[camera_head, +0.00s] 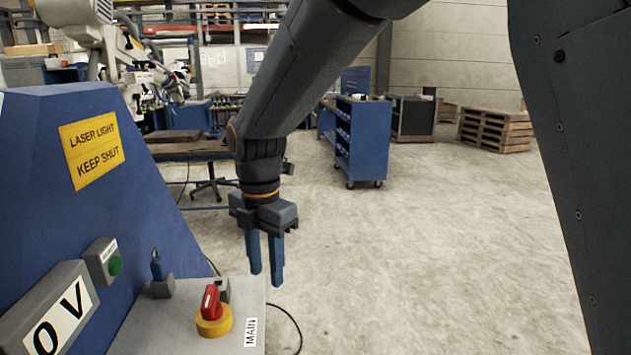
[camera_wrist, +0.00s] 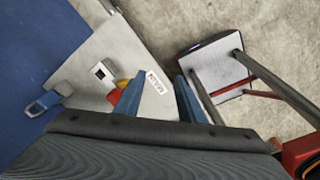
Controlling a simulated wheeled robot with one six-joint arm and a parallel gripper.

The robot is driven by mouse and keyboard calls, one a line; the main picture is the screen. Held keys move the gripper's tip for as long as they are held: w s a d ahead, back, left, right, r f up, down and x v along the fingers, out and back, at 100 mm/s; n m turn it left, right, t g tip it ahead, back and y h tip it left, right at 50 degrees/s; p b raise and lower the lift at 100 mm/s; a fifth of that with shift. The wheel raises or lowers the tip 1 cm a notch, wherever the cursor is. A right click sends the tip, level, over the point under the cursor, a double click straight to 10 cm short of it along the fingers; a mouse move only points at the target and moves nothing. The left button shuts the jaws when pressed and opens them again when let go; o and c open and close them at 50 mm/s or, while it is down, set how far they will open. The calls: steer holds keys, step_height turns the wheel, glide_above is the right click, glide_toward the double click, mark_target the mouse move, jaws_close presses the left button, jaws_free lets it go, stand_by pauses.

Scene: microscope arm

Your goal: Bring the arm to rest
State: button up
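My gripper (camera_head: 266,278) hangs from my dark arm with its two blue fingers pointing down. It is by the right edge of a grey panel (camera_head: 170,318), and its height above it is hard to judge. In the wrist view my gripper (camera_wrist: 158,80) shows a clear gap between the fingers, with nothing held. A white MAIN label (camera_wrist: 155,82) on the panel shows through that gap. The red rotary switch (camera_head: 211,302) on its yellow base stands left of the fingers, apart from them in the head view; in the wrist view the left finger partly hides it.
A blue housing (camera_head: 140,200) with a yellow laser sign (camera_head: 91,150) rises at left. A 0 V display (camera_head: 58,318), a green button (camera_head: 115,265) and a small blue-topped part (camera_head: 160,275) are near. Open floor (camera_head: 430,260) lies right; a blue cart (camera_head: 361,140) stands behind.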

steer(key=s+d+f+m, duration=0.3)
steer(key=d+m, duration=0.6)
steer(key=d, duration=0.1)
steer(key=s+d+f+m, duration=0.3)
steer(key=s+d+m, duration=0.1)
steer(key=d+m, duration=0.5)
steer(key=s+d+f+m, duration=0.3)
steer(key=s+d+m, duration=0.1)
steer(key=d+m, duration=0.6)
steer(key=shift+d+f+m+t, duration=0.25)
steer(key=shift+d+m+t, duration=0.05)
steer(key=shift+d+m, duration=0.1)
